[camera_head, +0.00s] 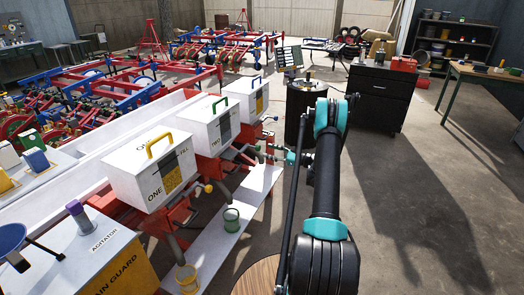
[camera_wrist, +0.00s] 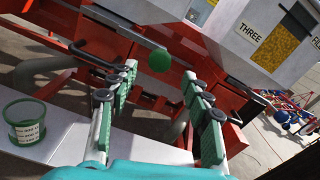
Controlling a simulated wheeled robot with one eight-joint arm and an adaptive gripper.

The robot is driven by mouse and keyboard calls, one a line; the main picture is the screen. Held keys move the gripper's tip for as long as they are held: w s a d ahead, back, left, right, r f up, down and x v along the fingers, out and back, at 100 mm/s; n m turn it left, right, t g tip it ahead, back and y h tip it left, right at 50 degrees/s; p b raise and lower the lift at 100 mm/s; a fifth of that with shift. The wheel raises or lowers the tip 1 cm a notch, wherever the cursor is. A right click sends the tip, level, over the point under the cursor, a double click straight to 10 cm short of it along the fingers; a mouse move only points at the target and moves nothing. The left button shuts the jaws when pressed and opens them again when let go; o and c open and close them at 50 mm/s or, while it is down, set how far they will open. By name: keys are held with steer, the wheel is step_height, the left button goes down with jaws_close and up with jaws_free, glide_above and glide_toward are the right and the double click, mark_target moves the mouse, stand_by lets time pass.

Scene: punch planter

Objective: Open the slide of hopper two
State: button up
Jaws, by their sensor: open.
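Hopper two (camera_head: 212,125) is the middle white box with a green lid handle, between hopper one (camera_head: 150,168) and hopper three (camera_head: 251,100). Its slide ends in a round green knob (camera_wrist: 159,60) on a grey bar, seen in the wrist view under the white hopper edge. My gripper (camera_wrist: 160,76) is open and empty, with its green-padded fingers on either side of the line to the knob. The knob shows just beyond the fingertips; contact is not visible.
A green cup (camera_head: 231,220) and a yellow cup (camera_head: 187,279) stand on the white board (camera_head: 258,192) below the hoppers. Red frame parts (camera_wrist: 105,40) and dark handles lie close around my fingers. A black drum (camera_head: 303,105) stands behind my arm. Floor to the right is clear.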

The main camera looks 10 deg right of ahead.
steer(key=shift+v, duration=2.4)
steer(key=shift+a, duration=0.1)
steer(key=s+a+r+n+g+h, duration=0.5)
steer(key=s+a+r+n+h, duration=0.2)
steer(key=s+a+r+n, duration=0.65)
steer(key=s+d+f+n+h, duration=0.1)
steer(key=s+n+h, duration=0.1)
steer(key=s, duration=0.8)
steer(key=s+d+f+n+g+h, duration=0.1)
steer(key=s+n+h, duration=0.2)
steer(key=s, duration=0.8)
steer(key=s+d+f+n+h, duration=0.1)
steer(key=s+n+h, duration=0.1)
steer(key=s, duration=0.9)
steer(key=shift+d+n+h, duration=0.2)
steer(key=shift+n+h, duration=0.1)
steer(key=shift+n, duration=0.55)
